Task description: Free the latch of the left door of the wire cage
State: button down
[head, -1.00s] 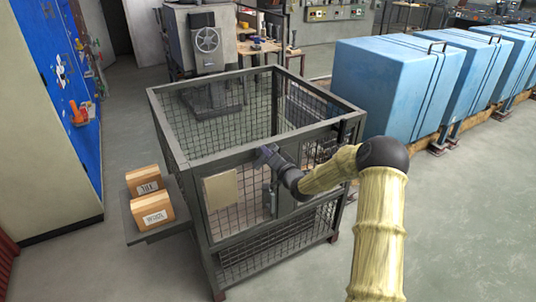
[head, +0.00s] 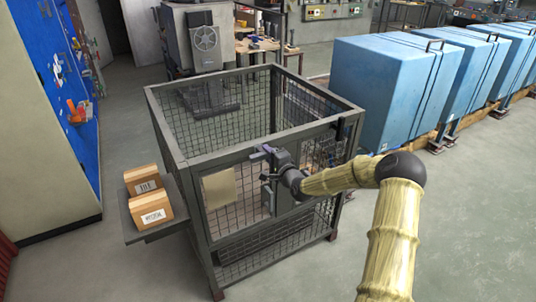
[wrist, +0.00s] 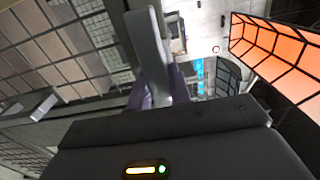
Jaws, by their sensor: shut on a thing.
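The wire cage (head: 172,130) stands in the middle of the head view, dark grey framed and open at the top. Its left door (head: 240,180) is on the near side, carries a tan plate (head: 219,188) and looks closed. My gripper (head: 264,152) is at the top rail of this door, near its right end. In the wrist view the purple fingers (wrist: 156,92) are shut on a grey bar, the latch (wrist: 147,40), which sticks up between them. In the head view my gripper and wrist hide most of the latch.
Two cardboard boxes (head: 150,199) sit on a side shelf (head: 150,234) left of the cage. Large blue cabinets (head: 385,85) stand close behind the cage on the right. The floor (head: 470,220) at front right is clear.

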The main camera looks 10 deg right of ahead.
jog(key=shift+d, duration=0.15)
jog(key=c, duration=1.3)
grip_release()
jog(key=b+v, duration=0.1)
jog(key=v, duration=1.6)
jog(key=shift+s, duration=0.2)
